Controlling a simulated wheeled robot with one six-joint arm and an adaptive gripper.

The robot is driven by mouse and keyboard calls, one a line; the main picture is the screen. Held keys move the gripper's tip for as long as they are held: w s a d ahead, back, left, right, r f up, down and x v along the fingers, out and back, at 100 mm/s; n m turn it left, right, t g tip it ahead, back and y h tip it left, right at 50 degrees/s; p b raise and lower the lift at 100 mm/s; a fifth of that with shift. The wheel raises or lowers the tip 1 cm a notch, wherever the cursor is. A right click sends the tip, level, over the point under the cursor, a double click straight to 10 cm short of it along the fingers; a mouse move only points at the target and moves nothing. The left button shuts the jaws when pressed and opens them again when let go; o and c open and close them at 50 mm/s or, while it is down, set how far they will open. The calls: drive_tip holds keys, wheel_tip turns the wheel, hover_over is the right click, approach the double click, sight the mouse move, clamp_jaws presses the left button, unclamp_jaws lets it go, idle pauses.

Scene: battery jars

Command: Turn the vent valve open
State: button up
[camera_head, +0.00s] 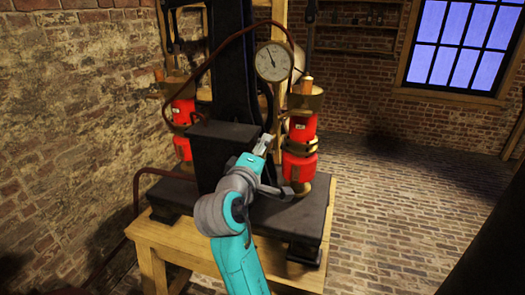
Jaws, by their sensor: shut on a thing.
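My arm reaches up from the bottom of the head view, and my gripper (265,144) is at the front of the dark machine, beside the right red jar (299,145). Its jaws are shut on a small part there, which I take to be the vent valve. The jaws and the machine hide most of that part, so I cannot tell how far it is turned. A round white pressure gauge (274,61) stands above the gripper. A second red jar (183,120) stands at the left, partly behind the machine.
The machine's dark base (323,205) rests on a wooden table (158,238). A dark box (216,147) is close to the left of my gripper. Dark hoses curve around the left side. A brick wall (75,110) is at the left. The brick floor at the right is clear.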

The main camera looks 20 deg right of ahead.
drive_tip(key=shift+n, duration=1.4)
drive_tip(key=shift+f, duration=0.1)
drive_tip(key=o, duration=0.9)
drive_tip(key=v, duration=1.2)
